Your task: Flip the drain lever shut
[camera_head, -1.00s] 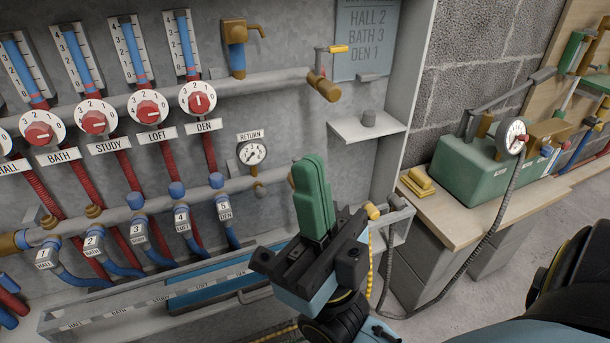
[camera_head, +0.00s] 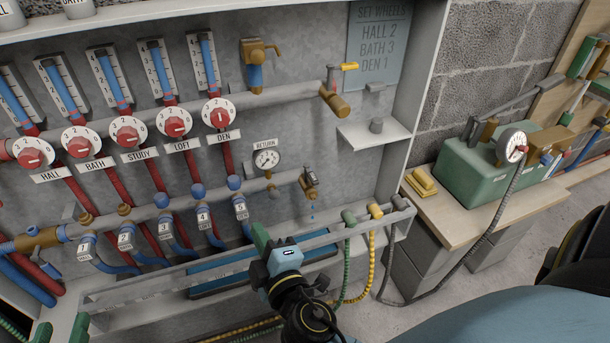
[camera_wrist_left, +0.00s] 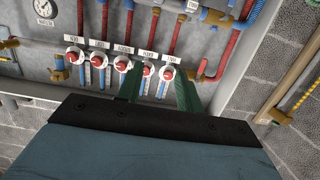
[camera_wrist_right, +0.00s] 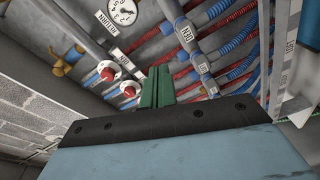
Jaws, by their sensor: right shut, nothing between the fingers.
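A small brass drain tap with a dark handle (camera_head: 310,182) ends the lower pipe, right of the RETURN gauge. Blue drops (camera_head: 312,207) hang below its spout. I cannot tell its lever's exact angle. My right gripper (camera_head: 262,240) is below and left of the tap, apart from it, over the trough; its green fingers are together and empty in the right wrist view (camera_wrist_right: 157,87). My left gripper (camera_head: 60,331) shows at the bottom left edge, its two green fingers apart. In the left wrist view its fingers (camera_wrist_left: 158,92) are also spread with nothing between.
A yellow-handled valve (camera_head: 347,67) sits above on the upper pipe. A grey shelf (camera_head: 372,137) juts out to the tap's right. Green, yellow and grey hoses hang over the trough's front rail (camera_head: 330,237). A bench (camera_head: 470,205) stands at the right.

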